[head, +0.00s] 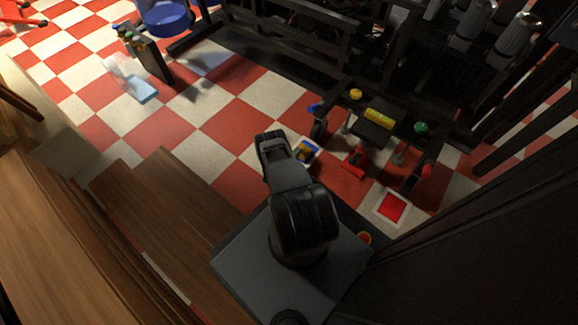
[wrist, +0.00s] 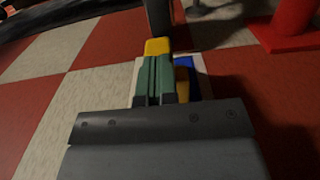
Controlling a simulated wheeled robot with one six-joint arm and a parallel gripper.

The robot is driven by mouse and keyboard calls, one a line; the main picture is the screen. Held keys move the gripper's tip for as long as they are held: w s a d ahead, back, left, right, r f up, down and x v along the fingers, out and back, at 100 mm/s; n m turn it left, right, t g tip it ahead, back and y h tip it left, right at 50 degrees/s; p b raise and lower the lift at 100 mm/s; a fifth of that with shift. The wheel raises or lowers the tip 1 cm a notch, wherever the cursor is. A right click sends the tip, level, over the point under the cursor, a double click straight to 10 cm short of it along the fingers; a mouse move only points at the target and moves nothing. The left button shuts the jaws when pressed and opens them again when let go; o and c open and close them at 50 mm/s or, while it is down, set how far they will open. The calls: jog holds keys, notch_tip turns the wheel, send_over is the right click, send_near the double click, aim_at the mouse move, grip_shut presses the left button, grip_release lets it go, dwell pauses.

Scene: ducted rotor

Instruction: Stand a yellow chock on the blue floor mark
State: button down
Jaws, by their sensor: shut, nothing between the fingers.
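The blue floor mark (head: 309,158) with its white border lies on the checkered floor, partly hidden by my arm in the head view. A yellow chock (head: 303,149) shows on it. In the wrist view the blue mark (wrist: 190,70) lies just right of my gripper (wrist: 157,60), and a darker yellow piece (wrist: 183,84) stands beside the fingers. The green fingers are together, with nothing held. A bright yellow patch shows at their far end; I cannot tell whether it is part of the chock.
A black stand (head: 374,130) with a yellow cylinder (head: 379,115) and colored knobs stands close behind the mark. A red chock-like piece (head: 355,161) and a red floor mark (head: 391,207) are to the right. Open checkered floor lies left.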

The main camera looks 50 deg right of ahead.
dwell(0.3)
